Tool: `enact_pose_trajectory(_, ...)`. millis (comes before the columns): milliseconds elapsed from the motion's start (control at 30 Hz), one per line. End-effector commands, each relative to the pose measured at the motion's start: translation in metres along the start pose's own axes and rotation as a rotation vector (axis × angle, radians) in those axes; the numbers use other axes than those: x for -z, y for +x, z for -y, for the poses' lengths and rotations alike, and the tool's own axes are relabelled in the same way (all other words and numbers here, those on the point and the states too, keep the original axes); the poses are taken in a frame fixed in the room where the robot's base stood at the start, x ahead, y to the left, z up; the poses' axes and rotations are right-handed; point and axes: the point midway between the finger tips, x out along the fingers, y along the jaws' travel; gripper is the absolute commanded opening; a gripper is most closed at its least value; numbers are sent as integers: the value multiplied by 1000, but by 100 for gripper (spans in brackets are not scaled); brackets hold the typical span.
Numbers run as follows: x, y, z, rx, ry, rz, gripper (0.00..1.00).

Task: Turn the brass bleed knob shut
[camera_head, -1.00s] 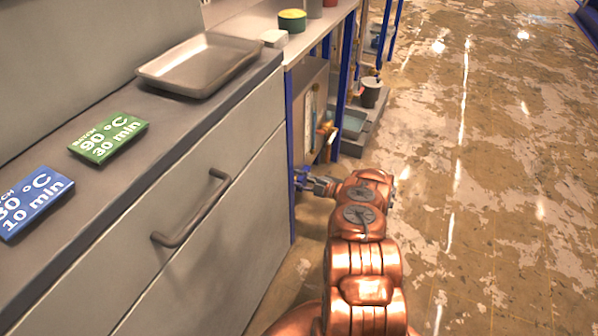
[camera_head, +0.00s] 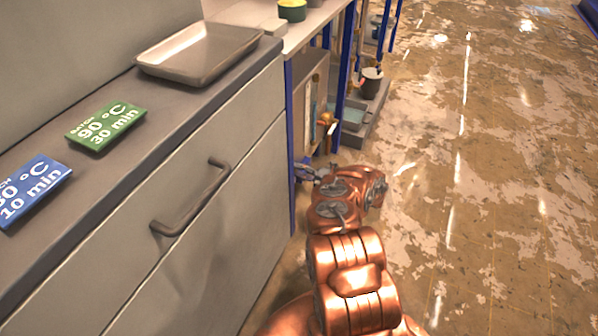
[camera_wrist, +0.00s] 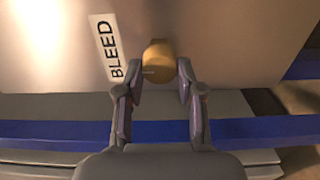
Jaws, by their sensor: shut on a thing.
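The brass bleed knob (camera_wrist: 158,58) shows in the wrist view, on a pale panel beside a white label (camera_wrist: 109,47) reading BLEED. My gripper (camera_wrist: 161,76) is shut on the knob, with one finger on each side of it. In the head view my gripper (camera_head: 308,172) is small, at the end of my copper arm, low beside the blue-framed bench. The knob cannot be made out in the head view.
A grey cabinet with a bar handle (camera_head: 190,198) fills the left, with a metal tray (camera_head: 199,50), a green card (camera_head: 105,124) and a blue card (camera_head: 32,190) on top. A blue rail (camera_wrist: 60,132) runs below the panel. Worn floor (camera_head: 480,190) is open to the right.

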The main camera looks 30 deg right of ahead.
Motion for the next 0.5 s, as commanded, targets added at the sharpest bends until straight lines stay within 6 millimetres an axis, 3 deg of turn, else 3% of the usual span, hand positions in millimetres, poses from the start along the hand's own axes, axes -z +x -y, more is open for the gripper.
enact_pose_trajectory(400,0,1,1,2,-7,0,2)
enact_pose_trajectory(433,0,1,1,2,-7,0,40)
enact_pose_trajectory(500,0,0,1,1,-6,0,47)
